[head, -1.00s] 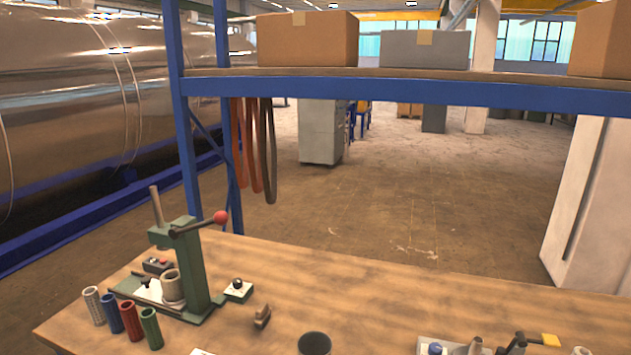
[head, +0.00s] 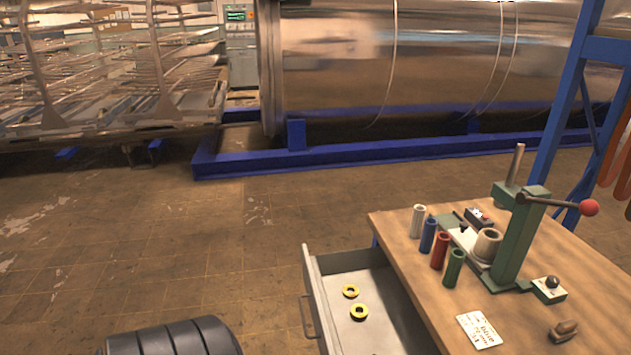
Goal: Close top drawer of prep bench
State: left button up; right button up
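The prep bench (head: 590,262) stands at the lower right, with a wooden top. Its drawer (head: 316,285) is pulled out toward the left of the bench. The drawer has a light grey front panel with a bar handle (head: 308,316) on its outer side. Two yellow rings with dark centres, a farther one (head: 351,291) and a nearer one (head: 359,312), lie inside the drawer. The near part of the drawer is cut off by the lower picture edge. Neither of my grippers shows in the head view.
On the bench top are a green lever press (head: 518,240) with a red knob, several coloured sleeves (head: 440,250) and a white card (head: 479,330). A dark ribbed rounded object (head: 172,340) shows at the bottom left. A large metal chamber (head: 400,60) stands behind.

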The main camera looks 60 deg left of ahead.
aim_at(393, 325)
jog(key=u, duration=1.75)
